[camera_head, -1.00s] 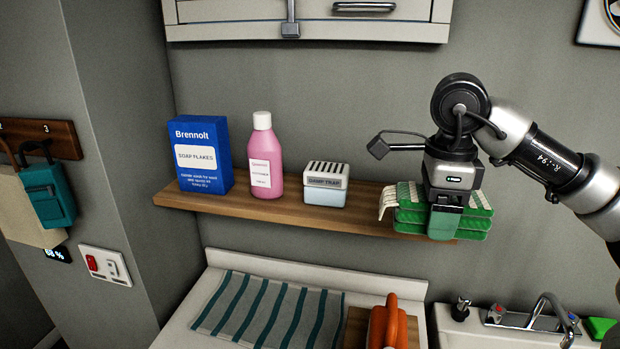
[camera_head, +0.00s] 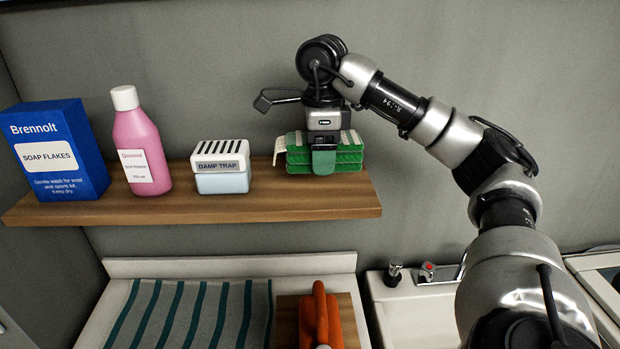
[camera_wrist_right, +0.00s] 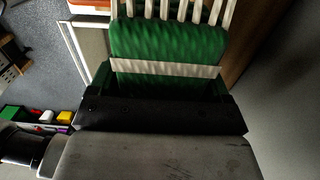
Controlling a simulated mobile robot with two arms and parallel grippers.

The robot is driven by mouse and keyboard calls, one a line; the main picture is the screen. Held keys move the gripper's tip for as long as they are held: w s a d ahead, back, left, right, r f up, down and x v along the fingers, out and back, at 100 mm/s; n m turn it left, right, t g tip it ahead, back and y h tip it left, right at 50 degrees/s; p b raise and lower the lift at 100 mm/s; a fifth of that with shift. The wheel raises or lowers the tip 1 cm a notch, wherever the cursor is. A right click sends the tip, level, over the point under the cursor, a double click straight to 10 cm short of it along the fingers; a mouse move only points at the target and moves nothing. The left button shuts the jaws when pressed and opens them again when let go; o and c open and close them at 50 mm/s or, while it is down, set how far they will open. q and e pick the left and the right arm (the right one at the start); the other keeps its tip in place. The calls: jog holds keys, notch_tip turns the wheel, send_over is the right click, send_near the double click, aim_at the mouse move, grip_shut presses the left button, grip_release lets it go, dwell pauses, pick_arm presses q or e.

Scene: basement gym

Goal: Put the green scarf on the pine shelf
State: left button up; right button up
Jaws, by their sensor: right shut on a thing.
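The green scarf (camera_head: 347,157) is folded in layers with pale fringe on its left. It is at the right part of the pine shelf (camera_head: 240,208), just above or touching the board; I cannot tell which. My right gripper (camera_head: 323,160) comes down from above and is shut on the scarf. In the right wrist view the scarf (camera_wrist_right: 165,45) shows close up with a white stripe and fringe, in front of the gripper (camera_wrist_right: 160,100). My left gripper is not in view.
On the shelf stand a blue soap flakes box (camera_head: 55,155), a pink bottle (camera_head: 140,145) and a white damp trap (camera_head: 221,167), left of the scarf. Below are a striped towel (camera_head: 190,315), an orange object (camera_head: 318,318) and a sink tap. A short bare stretch lies right of the scarf.

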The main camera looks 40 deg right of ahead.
aim_at(314, 184)
jog(key=w+f, duration=0.1)
jog(key=w+d, duration=0.1)
jog(key=w, duration=0.1)
jog(key=shift+f, duration=0.4)
jog(key=shift+f+p, duration=0.15)
jog(key=shift+p, duration=0.15)
notch_tip(314, 184, down, 3)
jog(key=shift+s+f+p, duration=0.1)
jog(key=shift+s+p, duration=0.05)
jog(key=shift+p, duration=0.65)
jog(key=shift+f, duration=0.2)
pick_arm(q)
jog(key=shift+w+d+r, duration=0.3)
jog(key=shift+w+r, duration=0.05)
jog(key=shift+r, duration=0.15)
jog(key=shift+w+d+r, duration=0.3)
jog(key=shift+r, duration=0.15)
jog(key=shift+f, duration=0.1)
pick_arm(e)
jog(key=shift+f, duration=0.1)
